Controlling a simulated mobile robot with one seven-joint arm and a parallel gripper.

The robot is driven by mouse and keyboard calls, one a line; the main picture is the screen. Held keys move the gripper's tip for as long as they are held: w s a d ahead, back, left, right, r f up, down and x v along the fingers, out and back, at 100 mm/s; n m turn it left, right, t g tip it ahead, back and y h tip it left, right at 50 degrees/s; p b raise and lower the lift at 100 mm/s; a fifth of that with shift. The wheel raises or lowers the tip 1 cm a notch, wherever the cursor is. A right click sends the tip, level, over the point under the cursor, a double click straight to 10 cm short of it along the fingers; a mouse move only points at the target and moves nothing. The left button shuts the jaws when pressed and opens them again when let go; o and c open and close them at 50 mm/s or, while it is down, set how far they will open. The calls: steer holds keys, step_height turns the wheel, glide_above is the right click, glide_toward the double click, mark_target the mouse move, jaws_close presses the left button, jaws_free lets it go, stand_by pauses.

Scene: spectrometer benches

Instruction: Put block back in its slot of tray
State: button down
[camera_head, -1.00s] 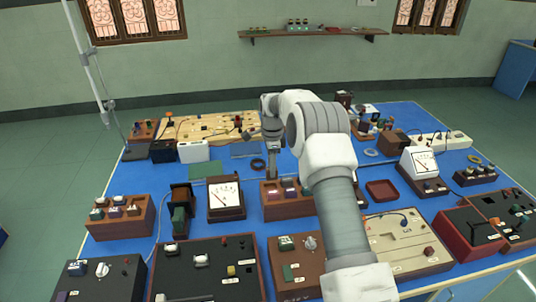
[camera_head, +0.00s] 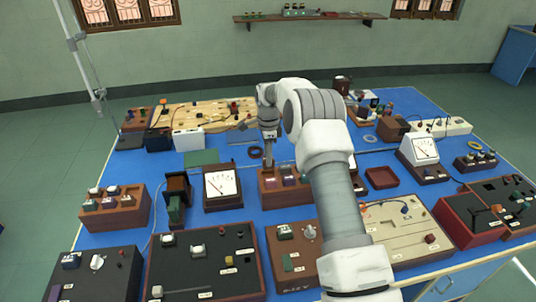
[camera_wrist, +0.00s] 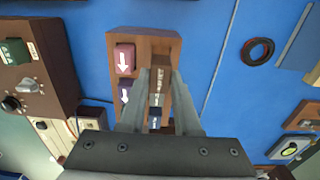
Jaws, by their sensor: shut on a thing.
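The wooden tray (camera_head: 284,202) stands mid-table with several small labelled blocks in it. In the wrist view the tray (camera_wrist: 145,42) holds a maroon block (camera_wrist: 124,57) and a purple block (camera_wrist: 124,92) with white arrows, side by side on its left. A dark blue block (camera_wrist: 154,118) shows between the finger bases; I cannot tell whether it sits in the tray. My gripper (camera_head: 268,164) points down over the tray's back left part. In the wrist view my gripper (camera_wrist: 160,74) is shut on a block whose outline is unclear between the fingertips.
A white-faced meter (camera_head: 222,186) stands left of the tray, with a dark upright device (camera_head: 176,198) beyond it. A control box (camera_head: 297,255) stands in front. A dark ring (camera_wrist: 257,51) lies on bare blue table.

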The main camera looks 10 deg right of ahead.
steer(key=shift+f+b, duration=1.1)
steer(key=shift+f, duration=1.05)
steer(key=c, duration=0.5)
jaws_free()
steer(key=shift+c, duration=0.2)
step_height(320, 180, up, 17)
steer(key=shift+r, duration=0.2)
